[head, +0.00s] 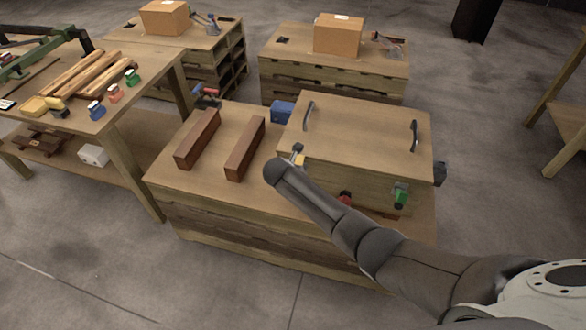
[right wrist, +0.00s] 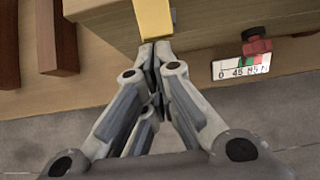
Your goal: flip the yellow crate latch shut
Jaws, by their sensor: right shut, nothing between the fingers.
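The wooden crate (head: 355,130) has a flat lid with two dark handles and coloured latches on its sides. The yellow latch (head: 299,160) is at its front left corner, partly hidden by my right arm in the head view. In the right wrist view the yellow latch (right wrist: 153,20) runs out of the top edge. My right gripper (right wrist: 155,46) is shut and empty, its fingertips at the latch's lower end. I cannot tell whether they touch it. My left gripper is not in view.
A red latch (right wrist: 256,42) and a small label (right wrist: 242,67) are right of the yellow one. A green latch (head: 401,195) is further right on the crate. Two brown bars (head: 197,139) (head: 245,149) lie left of the crate. My right arm crosses the crate's front.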

